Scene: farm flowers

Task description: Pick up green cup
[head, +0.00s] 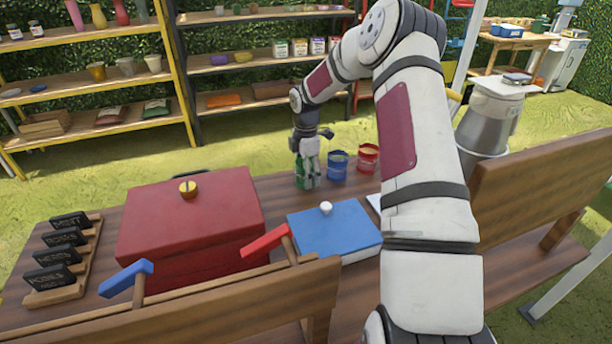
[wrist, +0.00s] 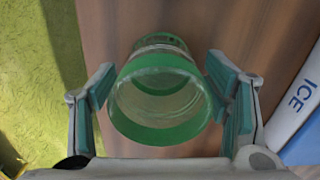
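The green cup (wrist: 160,132) shows in the wrist view as a clear vessel with a green rim and a green base, seen from above its open top. In the head view the green cup (head: 300,180) stands on the wooden table, partly hidden by my gripper. My gripper (head: 307,172) points down over it. In the wrist view my gripper (wrist: 162,105) is open, with one finger on each side of the cup. The left finger is apart from the cup; the right finger is very close to it, and I cannot tell whether it touches.
A blue cup (head: 338,165) and a red cup (head: 368,158) stand just right of the green one. A blue-lidded box (head: 335,228) and a large red box (head: 190,225) are nearer. A rack of black signs (head: 65,255) stands left. Shelves (head: 265,55) are behind.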

